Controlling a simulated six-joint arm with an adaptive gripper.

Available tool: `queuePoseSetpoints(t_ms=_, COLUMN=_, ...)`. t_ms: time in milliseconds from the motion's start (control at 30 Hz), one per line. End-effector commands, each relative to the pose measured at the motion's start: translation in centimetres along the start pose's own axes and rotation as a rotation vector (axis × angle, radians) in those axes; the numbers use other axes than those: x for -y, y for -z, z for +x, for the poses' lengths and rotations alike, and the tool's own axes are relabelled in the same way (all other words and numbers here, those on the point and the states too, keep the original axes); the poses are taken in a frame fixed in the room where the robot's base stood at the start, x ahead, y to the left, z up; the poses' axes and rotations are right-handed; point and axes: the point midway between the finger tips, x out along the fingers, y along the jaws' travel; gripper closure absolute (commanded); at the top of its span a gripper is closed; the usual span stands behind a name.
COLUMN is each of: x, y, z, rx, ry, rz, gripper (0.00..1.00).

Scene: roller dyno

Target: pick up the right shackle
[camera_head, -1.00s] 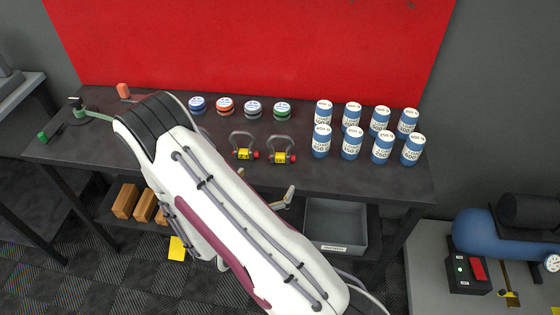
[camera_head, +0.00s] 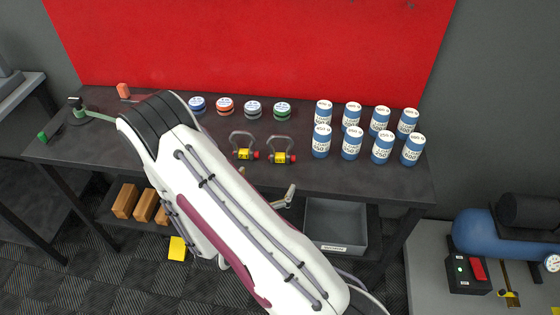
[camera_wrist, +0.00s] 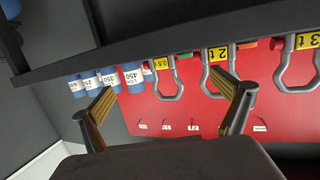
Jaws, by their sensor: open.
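The right shackle (camera_head: 282,150) is a grey bow with a yellow label and red pin end, standing on the dark bench near its front edge. Another shackle (camera_head: 243,147) stands to its left. In the wrist view the shackle marked 0.5 t (camera_wrist: 166,79), nearest the blue cans, appears to be the right one. The shackles marked 2 t (camera_wrist: 219,66) and 3 t (camera_wrist: 301,60) stand beside it. My gripper (camera_wrist: 167,95) is open and empty, its fingers on either side of the 0.5 t shackle in the picture, apart from it. My arm hides much of the gripper in the head view.
Several blue cans (camera_head: 382,147) stand right of the shackles, and several round tins (camera_head: 253,109) behind them. A red panel (camera_head: 260,50) backs the bench (camera_head: 390,184). A grey bin (camera_head: 336,227) sits below. The bench edge (camera_wrist: 150,48) crosses the wrist view.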

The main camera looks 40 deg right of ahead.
Motion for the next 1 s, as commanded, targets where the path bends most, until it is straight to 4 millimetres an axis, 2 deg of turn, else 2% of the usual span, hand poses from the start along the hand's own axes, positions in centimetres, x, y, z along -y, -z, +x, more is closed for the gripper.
queuePoseSetpoints(t_ms=567, x=0.1, y=0.0, z=-0.7, rx=0.000, ry=0.002, rz=0.000, gripper=0.00)
queuePoseSetpoints(t_ms=1000, x=0.1, y=0.0, z=-4.2, rx=0.001, ry=0.003, rz=-0.001, gripper=0.00)
